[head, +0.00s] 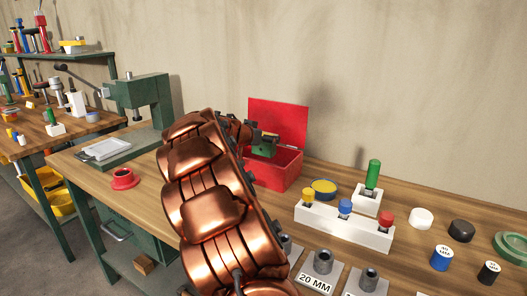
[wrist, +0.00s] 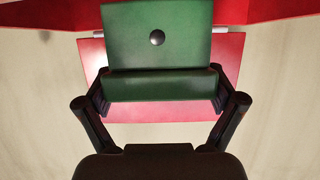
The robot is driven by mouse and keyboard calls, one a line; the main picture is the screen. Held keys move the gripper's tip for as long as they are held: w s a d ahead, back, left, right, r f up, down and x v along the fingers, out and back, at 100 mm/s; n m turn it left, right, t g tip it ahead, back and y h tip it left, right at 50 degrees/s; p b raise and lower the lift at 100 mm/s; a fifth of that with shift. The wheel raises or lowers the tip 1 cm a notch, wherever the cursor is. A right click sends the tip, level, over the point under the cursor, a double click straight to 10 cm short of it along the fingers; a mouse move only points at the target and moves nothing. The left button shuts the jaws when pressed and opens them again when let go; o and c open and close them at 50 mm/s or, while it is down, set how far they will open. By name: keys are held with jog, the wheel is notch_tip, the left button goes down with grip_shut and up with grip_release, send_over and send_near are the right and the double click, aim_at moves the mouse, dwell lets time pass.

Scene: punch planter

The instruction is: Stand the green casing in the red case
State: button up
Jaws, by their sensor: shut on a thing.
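The red case (head: 273,172) stands on the workbench with its lid (head: 279,121) raised at the back. The green casing (head: 262,150) shows at the case's opening, in front of the lid, partly hidden by my arm and gripper. In the wrist view the green casing (wrist: 157,85) sits between the two fingers of my gripper (wrist: 158,92), which is shut on it. A dark round spot marks its upper face. Red panels of the case (wrist: 90,52) show around it. I cannot tell whether the casing touches the case floor.
My copper arm covers the bench middle. A white block (head: 345,228) with coloured pegs and a white stand (head: 367,203) with a green handle are right of the case. A yellow-blue tin (head: 323,188) is close by. A green press (head: 140,95) and red ring (head: 124,179) are left.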

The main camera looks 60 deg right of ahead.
aim_at(263, 146)
jog(key=shift+f, duration=2)
jog(key=shift+f+b, duration=0.65)
jog(key=shift+b, duration=0.6)
jog(key=o, duration=1.4)
jog(key=shift+r+p, duration=0.15)
jog(key=shift+p, duration=0.15)
jog(key=shift+r+p, duration=0.75)
jog(key=shift+p, duration=0.5)
jog(key=v, duration=0.4)
jog(key=b+v, duration=0.1)
jog(key=v, duration=0.3)
jog(key=b+v, duration=0.1)
jog(key=v, duration=0.2)
jog(key=shift+s+a+f, duration=0.1)
jog(key=shift+a+f, duration=0.05)
jog(key=shift+a, duration=0.35)
